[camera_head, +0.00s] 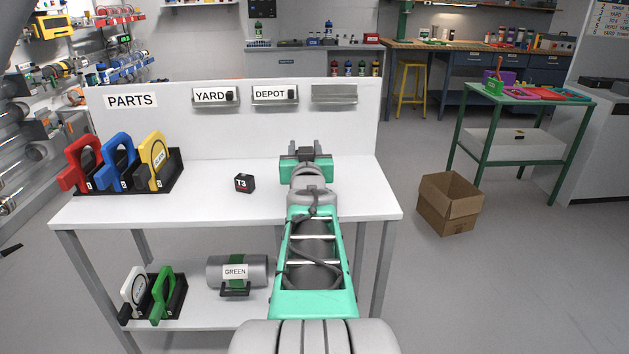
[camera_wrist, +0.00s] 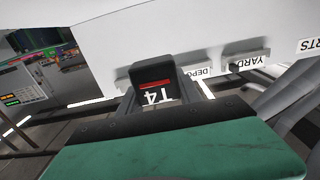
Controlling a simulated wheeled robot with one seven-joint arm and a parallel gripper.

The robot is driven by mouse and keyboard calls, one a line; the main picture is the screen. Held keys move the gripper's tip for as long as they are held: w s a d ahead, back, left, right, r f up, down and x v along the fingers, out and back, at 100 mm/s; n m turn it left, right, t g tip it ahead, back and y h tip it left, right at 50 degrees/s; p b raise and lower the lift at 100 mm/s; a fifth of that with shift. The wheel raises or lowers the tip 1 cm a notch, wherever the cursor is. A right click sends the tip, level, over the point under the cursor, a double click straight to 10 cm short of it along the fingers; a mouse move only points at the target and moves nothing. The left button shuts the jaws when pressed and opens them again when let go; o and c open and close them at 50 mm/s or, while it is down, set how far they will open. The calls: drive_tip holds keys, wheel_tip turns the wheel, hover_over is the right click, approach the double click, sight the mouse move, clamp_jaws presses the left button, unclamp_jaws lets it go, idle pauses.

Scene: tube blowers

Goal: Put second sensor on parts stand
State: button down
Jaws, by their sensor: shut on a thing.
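My gripper (camera_head: 306,154) is shut on a black block sensor marked T4 (camera_wrist: 154,82), which has a red stripe and shows in the wrist view. In the head view my gripper hides most of it, above the right part of the white parts stand (camera_head: 225,210). Another black sensor marked T3 (camera_head: 244,183) sits alone on the stand's top, left of my gripper. The stand's back panel carries a PARTS sign (camera_head: 131,101).
Small ledges labelled YARD (camera_head: 209,97) and DEPOT (camera_head: 270,94) each hold a dark piece; a third ledge (camera_head: 334,93) looks empty. Red, blue and yellow handled parts (camera_head: 118,160) stand in a rack at left. A green-labelled cylinder (camera_head: 237,271) lies on the lower shelf.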

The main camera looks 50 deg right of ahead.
drive_tip(key=d+f, duration=0.1)
drive_tip(key=f, duration=0.2)
drive_tip(key=d+f+b, duration=0.1)
drive_tip(key=d+f, duration=0.1)
drive_tip(key=s+d+f, duration=0.1)
drive_tip(key=f, duration=0.2)
drive_tip(key=shift+s+d+f+b, duration=0.1)
drive_tip(key=shift+d+f+b, duration=0.2)
drive_tip(key=shift+d+b, duration=0.1)
drive_tip(key=shift+f, duration=0.15)
drive_tip(key=shift+f, duration=0.25)
drive_tip(key=c, duration=0.8)
unclamp_jaws()
drive_tip(key=shift+r, duration=0.1)
drive_tip(key=shift+r, duration=0.3)
drive_tip(key=p+v, duration=0.1)
drive_tip(key=v, duration=1)
drive_tip(key=shift+f, duration=0.1)
drive_tip(key=shift+s+a+f, duration=0.1)
drive_tip(key=shift+s+a, duration=0.25)
drive_tip(key=shift+a, duration=0.1)
